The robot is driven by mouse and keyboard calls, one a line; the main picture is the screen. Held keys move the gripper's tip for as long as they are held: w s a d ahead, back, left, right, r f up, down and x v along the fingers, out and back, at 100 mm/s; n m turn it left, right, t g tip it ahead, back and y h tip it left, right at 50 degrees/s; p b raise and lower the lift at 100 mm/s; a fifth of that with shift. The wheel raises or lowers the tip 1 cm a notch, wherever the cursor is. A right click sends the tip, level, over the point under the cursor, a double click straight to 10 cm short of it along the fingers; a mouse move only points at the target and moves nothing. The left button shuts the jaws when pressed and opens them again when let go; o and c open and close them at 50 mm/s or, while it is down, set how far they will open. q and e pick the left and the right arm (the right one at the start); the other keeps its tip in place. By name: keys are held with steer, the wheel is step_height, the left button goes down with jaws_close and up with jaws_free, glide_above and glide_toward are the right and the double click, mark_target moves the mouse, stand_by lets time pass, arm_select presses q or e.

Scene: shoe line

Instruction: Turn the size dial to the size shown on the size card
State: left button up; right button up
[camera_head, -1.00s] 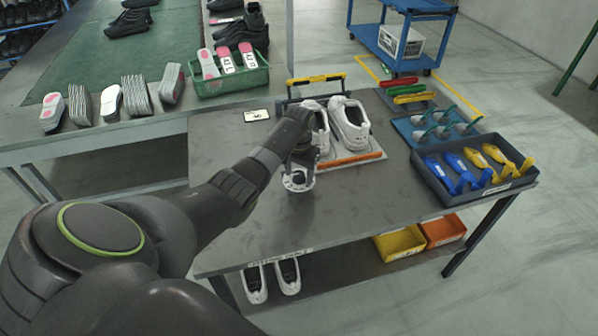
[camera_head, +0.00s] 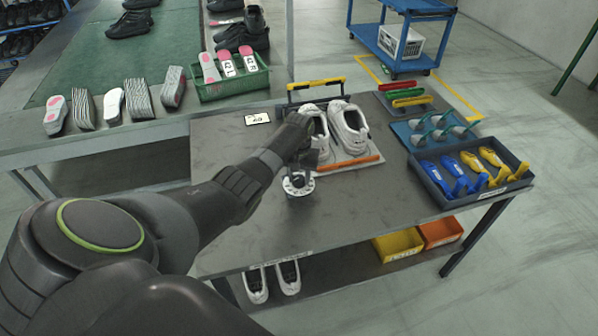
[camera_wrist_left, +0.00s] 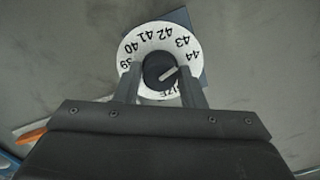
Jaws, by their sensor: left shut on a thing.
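The size dial (camera_head: 298,184) is a white ring on the table, below the white shoes. In the left wrist view its ring (camera_wrist_left: 129,48) shows sizes from 39 to 44, and its dark round knob (camera_wrist_left: 153,62) has a pale pointer lying slantwise, its upper right end towards 44. My left gripper (camera_wrist_left: 160,78) is shut on the knob, a finger on each side, and it shows over the dial in the head view (camera_head: 298,168). The size card (camera_head: 257,118) lies flat at the table's back left and seems to read 40. My right gripper is not in view.
White shoes (camera_head: 349,126) stand on a board just behind the dial. A dark tray (camera_head: 438,190) of blue and yellow shoe forms stands at the right. A green crate (camera_head: 234,84) is on the back bench. The table front right of the dial is clear.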

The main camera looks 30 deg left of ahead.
arm_select(q)
steer(key=n+p, duration=0.1)
steer(key=n, duration=0.1)
steer(key=n+p, duration=0.1)
steer(key=n, duration=0.1)
steer(key=shift+r+n, duration=0.2)
steer(key=shift+n, duration=0.1)
steer(key=n+p, duration=0.1)
steer(key=n, duration=0.1)
steer(key=shift+n, duration=0.4)
steer(key=n+p, duration=0.1)
steer(key=n, duration=0.2)
steer(key=shift+n, duration=0.3)
steer(key=n+p, duration=0.1)
steer(key=n, duration=0.3)
steer(key=shift+f, duration=0.1)
steer(key=n, duration=0.5)
steer(key=shift+w, duration=0.1)
steer(key=shift+n, duration=0.3)
steer(key=o, duration=1)
steer(key=shift+p, duration=0.4)
